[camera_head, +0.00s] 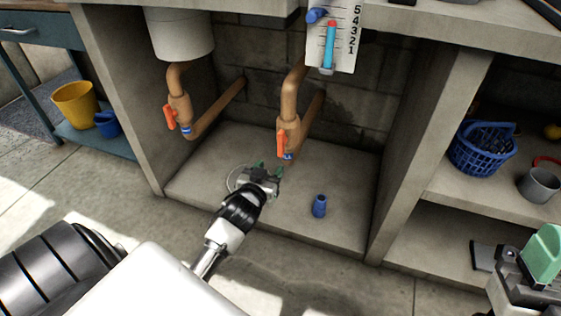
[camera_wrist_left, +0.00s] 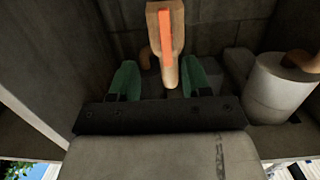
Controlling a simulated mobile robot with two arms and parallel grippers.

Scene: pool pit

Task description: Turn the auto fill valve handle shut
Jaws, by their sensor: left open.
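Two tan valves with orange handles sit on pipes under the counter: a left valve (camera_head: 180,108) and a right valve (camera_head: 289,138). No readable label tells which is the auto fill valve. The right orange handle (camera_head: 281,145) hangs roughly along its pipe. My left gripper (camera_head: 267,166) is open and empty, below and slightly left of the right valve, apart from it. In the left wrist view, an orange handle (camera_wrist_left: 165,42) shows beyond and between the green fingertips (camera_wrist_left: 157,80). My right gripper (camera_head: 540,258) is partly in view at the lower right edge; its jaw opening is unclear.
A gauge board (camera_head: 342,40) numbered 1 to 5 hangs above the right valve. A blue cylinder (camera_head: 319,206) stands on the alcove floor. Concrete walls bound the alcove on both sides. A blue basket (camera_head: 482,150) and grey cup (camera_head: 539,184) sit on the right shelf.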

